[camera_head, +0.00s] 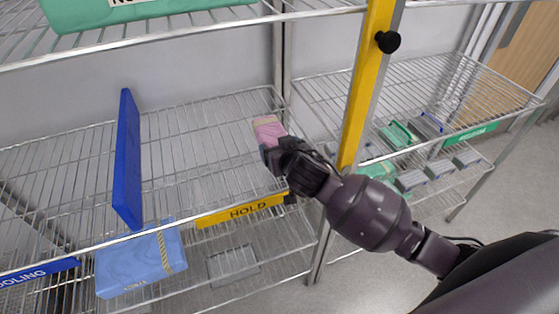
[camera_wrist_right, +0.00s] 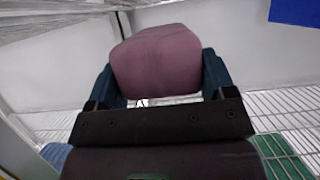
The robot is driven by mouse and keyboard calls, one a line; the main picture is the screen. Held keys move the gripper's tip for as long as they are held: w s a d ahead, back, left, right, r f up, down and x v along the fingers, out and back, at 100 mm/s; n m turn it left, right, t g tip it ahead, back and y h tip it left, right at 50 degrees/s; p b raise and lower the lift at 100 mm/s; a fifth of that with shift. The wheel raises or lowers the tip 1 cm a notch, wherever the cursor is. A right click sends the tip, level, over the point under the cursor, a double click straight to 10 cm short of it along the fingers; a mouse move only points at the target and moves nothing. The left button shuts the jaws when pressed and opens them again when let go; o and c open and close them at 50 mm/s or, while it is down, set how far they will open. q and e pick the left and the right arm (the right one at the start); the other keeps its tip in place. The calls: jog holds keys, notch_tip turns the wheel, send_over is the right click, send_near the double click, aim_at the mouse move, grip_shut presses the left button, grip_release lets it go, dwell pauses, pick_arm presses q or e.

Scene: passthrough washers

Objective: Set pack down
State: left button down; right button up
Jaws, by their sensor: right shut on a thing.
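I cannot tell whether the pack's underside touches the shelf wires. My left gripper is not in view.
A blue upright divider (camera_head: 128,160) stands left on the shelf; the wires between it and the pack are clear. A yellow post (camera_head: 362,90) with a black knob (camera_head: 388,41) stands close by my right arm. A blue pack (camera_head: 140,262) lies below. Grey and green packs (camera_head: 397,134) lie on the right rack.

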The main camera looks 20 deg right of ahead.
jog(key=shift+f, duration=2.25)
jog(key=shift+f, duration=0.15)
jog(key=o, duration=1)
jog(key=shift+o, duration=0.2)
